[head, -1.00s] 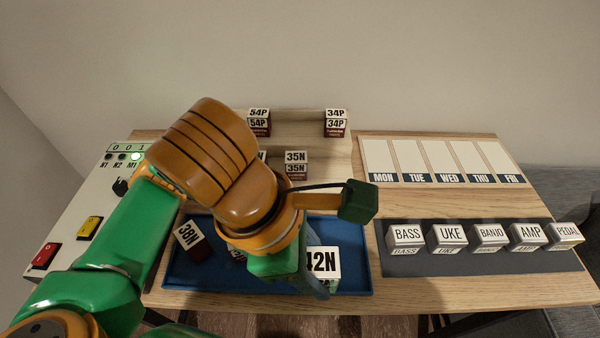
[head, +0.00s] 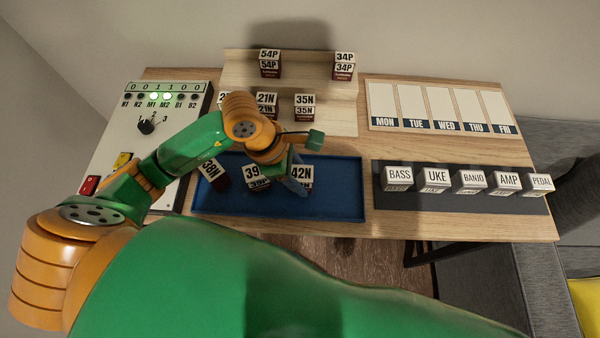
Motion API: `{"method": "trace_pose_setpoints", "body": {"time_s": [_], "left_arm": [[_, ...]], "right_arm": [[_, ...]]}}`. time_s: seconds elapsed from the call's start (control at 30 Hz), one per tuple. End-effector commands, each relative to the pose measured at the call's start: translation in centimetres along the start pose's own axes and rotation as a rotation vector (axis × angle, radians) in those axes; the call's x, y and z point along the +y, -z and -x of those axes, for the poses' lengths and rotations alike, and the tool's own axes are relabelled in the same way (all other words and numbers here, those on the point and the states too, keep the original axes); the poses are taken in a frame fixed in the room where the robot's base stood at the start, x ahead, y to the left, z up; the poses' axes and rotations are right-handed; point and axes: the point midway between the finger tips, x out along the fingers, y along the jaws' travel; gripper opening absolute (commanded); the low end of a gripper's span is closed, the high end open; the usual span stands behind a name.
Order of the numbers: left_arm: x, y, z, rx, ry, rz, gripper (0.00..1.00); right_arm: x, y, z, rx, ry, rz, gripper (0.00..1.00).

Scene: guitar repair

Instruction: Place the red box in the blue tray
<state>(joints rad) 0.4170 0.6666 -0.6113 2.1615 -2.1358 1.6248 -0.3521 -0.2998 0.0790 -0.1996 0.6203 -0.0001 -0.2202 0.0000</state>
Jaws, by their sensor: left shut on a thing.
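The blue tray (head: 340,187) lies on the table in the head view. Inside it, a dark red box labelled 38N (head: 213,172) sits tilted at the left, and a box labelled 39 (head: 257,175), partly hidden by my arm, is near the middle. My left gripper (head: 297,182) points down over the tray, shut on the box labelled 42N (head: 301,173). Its fingers hide most of that box's sides, so I cannot tell its side colour or whether it touches the tray floor. My right gripper is not in view.
A wooden stepped rack (head: 310,75) behind the tray holds several dark red labelled boxes, including 35N (head: 305,106). A switch panel (head: 150,160) is at the left. A weekday board (head: 440,105) and a dark mat (head: 450,205) with labelled blocks are at the right. The tray's right part is clear.

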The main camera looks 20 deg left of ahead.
Motion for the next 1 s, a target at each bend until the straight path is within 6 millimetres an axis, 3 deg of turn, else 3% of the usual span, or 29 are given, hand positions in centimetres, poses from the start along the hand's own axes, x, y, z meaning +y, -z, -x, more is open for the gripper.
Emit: {"method": "trace_pose_setpoints", "body": {"time_s": [0.2, 0.23, 0.33, 0.6, 0.73, 1.0], "left_arm": [[0.0, 0.1, -0.5, -0.001, 0.000, 0.000, 0.00], [0.0, 0.1, -0.4, -0.001, 0.001, 0.001, 0.53], [0.0, 0.1, -0.3, -0.001, 0.001, 0.001, 0.77], [0.0, 0.0, -0.2, -0.001, 0.001, 0.001, 0.77], [0.1, -0.1, 0.8, -0.003, -0.001, 0.001, 0.77], [0.1, 0.0, 7.3, -0.001, -0.008, -0.002, 0.77]], "right_arm": [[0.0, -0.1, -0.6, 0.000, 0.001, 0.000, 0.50], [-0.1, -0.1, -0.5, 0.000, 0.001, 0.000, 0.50], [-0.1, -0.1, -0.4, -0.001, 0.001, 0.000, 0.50], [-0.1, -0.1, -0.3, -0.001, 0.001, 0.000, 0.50], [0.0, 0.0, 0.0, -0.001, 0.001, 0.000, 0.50], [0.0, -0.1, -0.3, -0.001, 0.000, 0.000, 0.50]]}}
